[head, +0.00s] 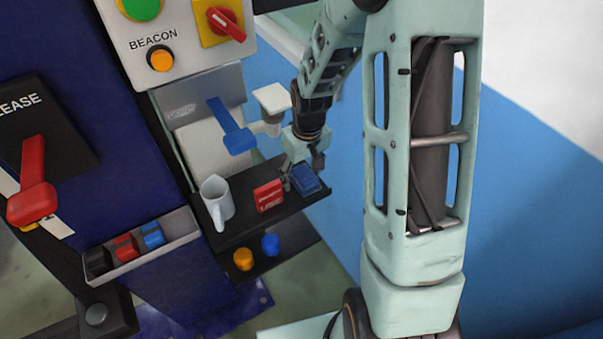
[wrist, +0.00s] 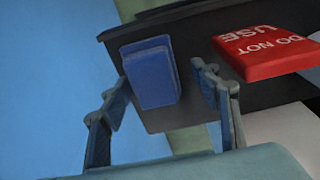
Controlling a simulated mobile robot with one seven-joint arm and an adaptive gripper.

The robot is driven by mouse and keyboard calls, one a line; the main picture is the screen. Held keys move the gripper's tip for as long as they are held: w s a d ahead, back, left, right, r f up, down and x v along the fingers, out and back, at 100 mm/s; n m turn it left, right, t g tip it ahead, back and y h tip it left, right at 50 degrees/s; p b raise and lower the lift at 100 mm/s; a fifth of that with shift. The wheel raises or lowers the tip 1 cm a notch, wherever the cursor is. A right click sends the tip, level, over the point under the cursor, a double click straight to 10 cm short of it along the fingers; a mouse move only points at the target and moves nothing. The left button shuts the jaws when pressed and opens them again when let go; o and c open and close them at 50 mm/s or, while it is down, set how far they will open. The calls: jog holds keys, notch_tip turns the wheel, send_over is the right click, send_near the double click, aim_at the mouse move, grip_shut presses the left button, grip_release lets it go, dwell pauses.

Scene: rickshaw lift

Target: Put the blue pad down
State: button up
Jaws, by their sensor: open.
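The blue pad (head: 304,180) lies on the right end of the dark shelf (head: 240,232). In the wrist view the blue pad (wrist: 150,73) rests on the shelf (wrist: 195,45), between and just beyond my two fingers. My gripper (head: 303,167) is over the pad in the head view. In the wrist view my gripper (wrist: 160,98) is open, with a finger on each side and gaps beside the pad. It holds nothing.
A blue lever (head: 232,128) is above the shelf. Orange (head: 243,259) and blue (head: 270,244) knobs are below. A blue-and-white wall is at right.

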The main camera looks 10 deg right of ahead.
aim_at(303, 179)
jog(key=shift+f, duration=0.2)
notch_tip(303, 179, up, 11)
jog(key=s, duration=0.1)
dwell(0.5)
jog(key=shift+s, duration=0.1)
